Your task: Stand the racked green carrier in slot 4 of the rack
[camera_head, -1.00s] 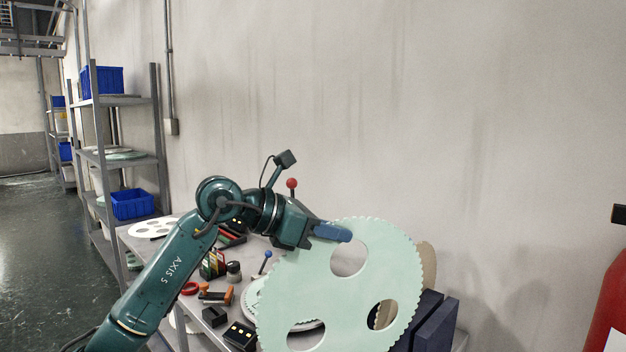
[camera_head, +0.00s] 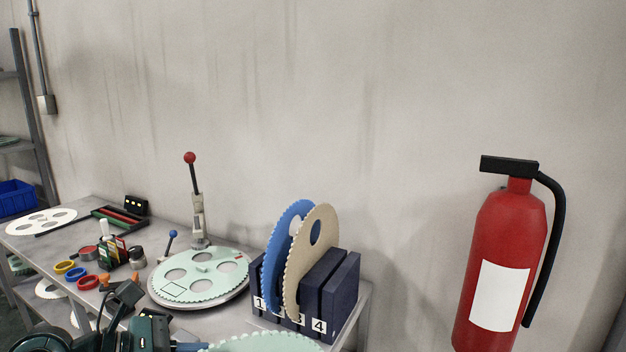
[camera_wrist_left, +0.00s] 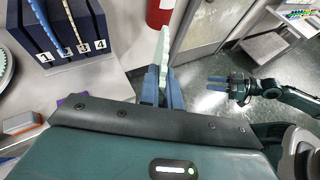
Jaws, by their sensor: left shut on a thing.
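My left gripper (camera_wrist_left: 162,92) is shut on a pale green toothed carrier (camera_wrist_left: 161,62), seen edge-on in the left wrist view. In the head view only the carrier's upper rim (camera_head: 265,343) shows at the bottom edge, in front of the rack. The dark blue rack (camera_head: 340,295) stands on the bench, with a blue carrier (camera_head: 284,232) upright in slot 2 and a beige carrier (camera_head: 318,262) upright in slot 3. Slot 4, by its label (camera_head: 319,326), looks empty. My right gripper (camera_wrist_left: 217,85) is open and empty, away from the bench.
Another pale green carrier (camera_head: 205,268) lies flat on a round plate left of the rack. A red-knobbed lever (camera_head: 190,158) stands behind it. Small tools and coloured rings (camera_head: 88,282) crowd the bench's left. A fire extinguisher (camera_head: 505,230) is at the right.

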